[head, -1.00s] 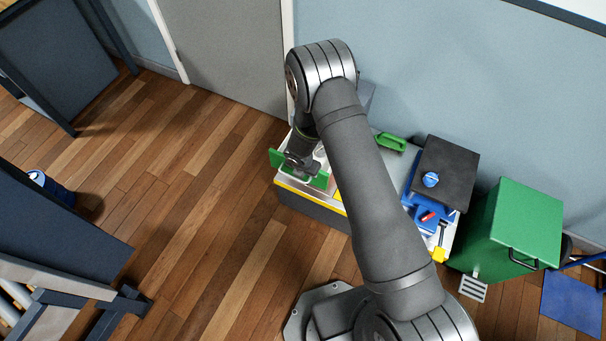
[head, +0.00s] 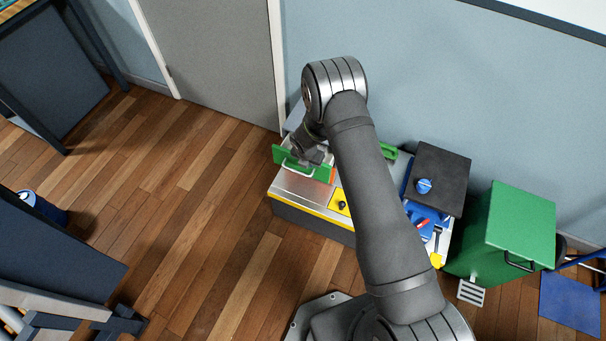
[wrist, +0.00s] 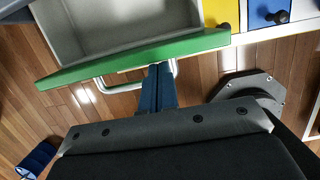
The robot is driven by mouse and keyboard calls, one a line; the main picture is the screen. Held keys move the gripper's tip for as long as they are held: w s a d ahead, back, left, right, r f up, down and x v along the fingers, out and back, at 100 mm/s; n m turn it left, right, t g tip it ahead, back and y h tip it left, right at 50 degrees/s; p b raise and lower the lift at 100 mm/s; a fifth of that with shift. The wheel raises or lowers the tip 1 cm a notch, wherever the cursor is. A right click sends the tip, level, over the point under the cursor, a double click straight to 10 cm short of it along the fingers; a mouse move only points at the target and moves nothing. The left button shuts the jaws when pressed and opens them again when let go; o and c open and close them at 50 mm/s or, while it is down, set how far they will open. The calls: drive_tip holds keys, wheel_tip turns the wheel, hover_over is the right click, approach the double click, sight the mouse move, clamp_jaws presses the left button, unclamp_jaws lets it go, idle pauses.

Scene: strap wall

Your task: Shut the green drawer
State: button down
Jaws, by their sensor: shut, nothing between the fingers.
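The green drawer's front (head: 287,155) with its pale handle (head: 297,171) shows in the head view, partly covered by my arm. In the wrist view the green front (wrist: 100,68) runs across the top, with the grey inside (wrist: 110,22) visible behind it, so the drawer stands open. The bar handle (wrist: 112,90) sticks out from the front. My gripper (wrist: 157,70) is shut and empty, its blue fingers close to the green front near the handle's right end. Whether they touch it I cannot tell. In the head view my gripper (head: 316,156) is largely hidden by the arm.
Yellow (wrist: 217,10) and blue (wrist: 268,12) panels with dark knobs lie right of the drawer. A black box (head: 440,172) and a green bin (head: 520,225) stand farther right. The wooden floor (head: 190,210) to the left is clear.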

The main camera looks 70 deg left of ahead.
drive_tip(key=w+a, duration=0.6)
drive_tip(key=shift+r, duration=0.1)
idle(0.3)
drive_tip(key=s+d, duration=0.3)
drive_tip(key=shift+s+d+r, duration=0.1)
drive_tip(key=shift+s+d, duration=0.05)
drive_tip(key=shift+s, duration=0.05)
drive_tip(key=v, duration=0.9)
drive_tip(key=shift+r, duration=0.3)
drive_tip(key=shift+f, duration=0.1)
